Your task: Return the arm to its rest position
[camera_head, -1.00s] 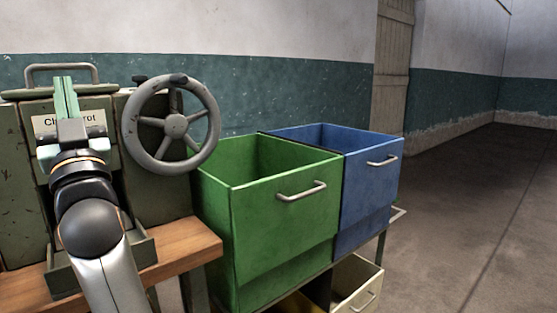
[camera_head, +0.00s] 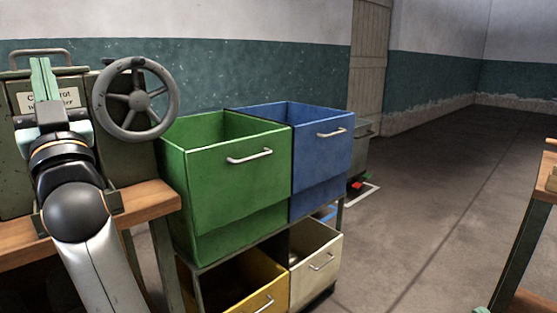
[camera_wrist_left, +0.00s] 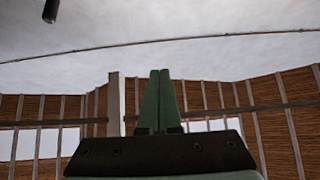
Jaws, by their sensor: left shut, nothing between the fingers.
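My left arm comes in from the lower left in the head view and points upward. Its gripper (camera_head: 43,78) is in front of the green machine with a label plate (camera_head: 62,98) and a grey handwheel (camera_head: 136,99). The fingers are together and empty. In the left wrist view the green fingers (camera_wrist_left: 159,98) stand side by side against the ceiling and slatted walls, with nothing between them.
A wooden bench (camera_head: 148,199) carries the machine. Right of it a rack holds a green bin (camera_head: 240,185), a blue bin (camera_head: 322,160), a yellow bin (camera_head: 268,290) and a cream bin (camera_head: 318,262). Another wooden bench (camera_head: 538,200) shows at the right edge. Floor (camera_head: 440,190) between is open.

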